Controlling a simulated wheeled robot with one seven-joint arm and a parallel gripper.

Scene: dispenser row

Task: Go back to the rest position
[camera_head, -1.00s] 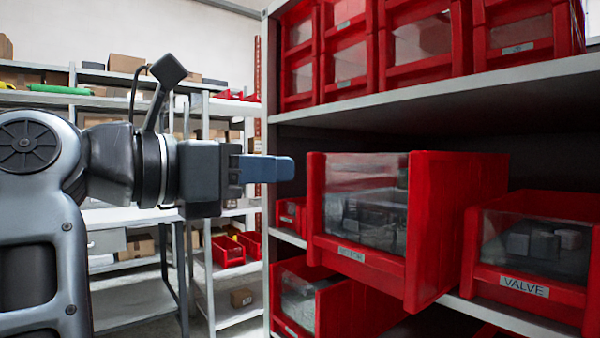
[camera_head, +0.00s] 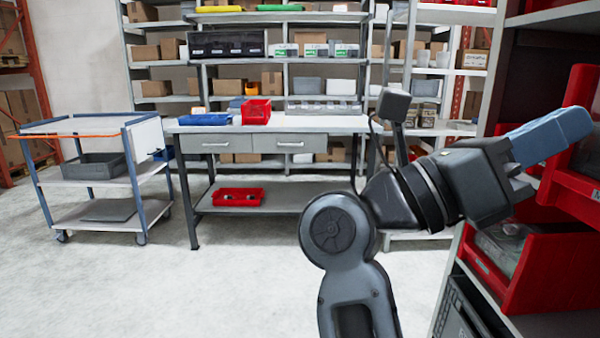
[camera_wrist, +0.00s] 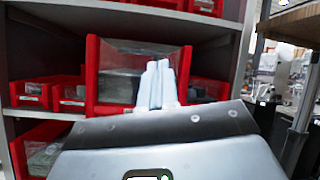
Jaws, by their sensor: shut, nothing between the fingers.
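My gripper (camera_head: 578,126) is at the right of the head view, its blue fingers shut and empty. The fingers point right and slightly up, towards the red bins on the shelf rack. In the wrist view my gripper (camera_wrist: 158,68) shows in the middle, in front of a large red bin (camera_wrist: 91,75) with a clear front. From these views I cannot tell whether the fingertips touch the bin.
A red bin (camera_head: 548,272) sits low on the right rack, below my gripper. A grey workbench (camera_head: 330,123) holds a red bin (camera_head: 256,111) and a blue tray (camera_head: 205,119). A trolley (camera_head: 85,176) stands at the left. The floor (camera_head: 240,285) between is clear.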

